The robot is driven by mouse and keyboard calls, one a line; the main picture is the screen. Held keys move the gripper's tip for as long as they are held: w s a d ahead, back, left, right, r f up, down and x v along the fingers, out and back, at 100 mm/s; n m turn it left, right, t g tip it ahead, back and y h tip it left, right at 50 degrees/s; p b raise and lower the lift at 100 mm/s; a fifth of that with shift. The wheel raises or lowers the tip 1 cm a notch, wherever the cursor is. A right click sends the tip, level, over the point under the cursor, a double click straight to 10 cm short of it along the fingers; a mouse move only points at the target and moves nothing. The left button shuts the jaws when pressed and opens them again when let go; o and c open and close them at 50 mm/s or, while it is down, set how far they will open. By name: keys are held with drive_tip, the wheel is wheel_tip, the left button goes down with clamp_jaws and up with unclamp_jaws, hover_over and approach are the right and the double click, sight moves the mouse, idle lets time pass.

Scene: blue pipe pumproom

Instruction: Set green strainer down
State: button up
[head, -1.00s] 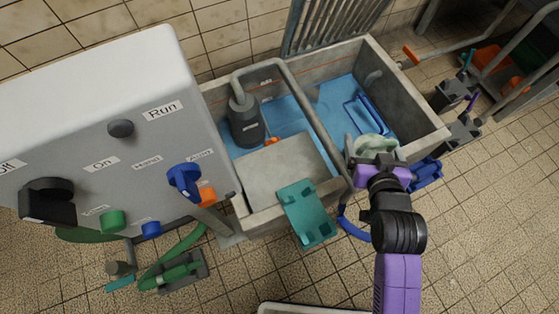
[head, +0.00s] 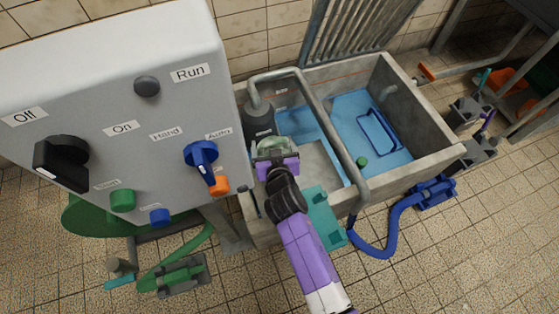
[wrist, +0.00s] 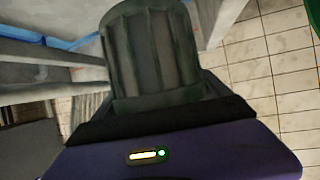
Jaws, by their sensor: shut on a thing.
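The green strainer (head: 284,147) is a pale green, ribbed cup-like piece at the end of my arm in the head view. My gripper (head: 277,164), with a purple body, is shut on it. In the wrist view the strainer (wrist: 153,52) fills the upper middle, above the dark jaws. In the head view it appears over the grey slab (head: 318,165) at the near left of the concrete basin, beside the dark pump. Whether it touches the slab cannot be told. My gripper hides part of it.
The concrete basin (head: 433,117) holds blue water with a blue frame (head: 378,133) in it. A grey pipe (head: 335,135) arches over the basin, right of my gripper. The control cabinet (head: 120,60) stands close on the left. A teal bracket (head: 325,218) hangs on the near edge.

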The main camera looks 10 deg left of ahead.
drive_tip(key=shift+f+b, duration=1.5)
drive_tip(key=shift+f, duration=1.65)
drive_tip(key=shift+f, duration=0.15)
drive_tip(key=o, duration=1.4)
drive_tip(key=shift+s+d+r, duration=0.15)
drive_tip(key=shift+r, duration=0.15)
drive_tip(key=p+v, duration=0.4)
drive_tip(key=v, duration=0.7)
drive_tip(key=shift+s, duration=0.25)
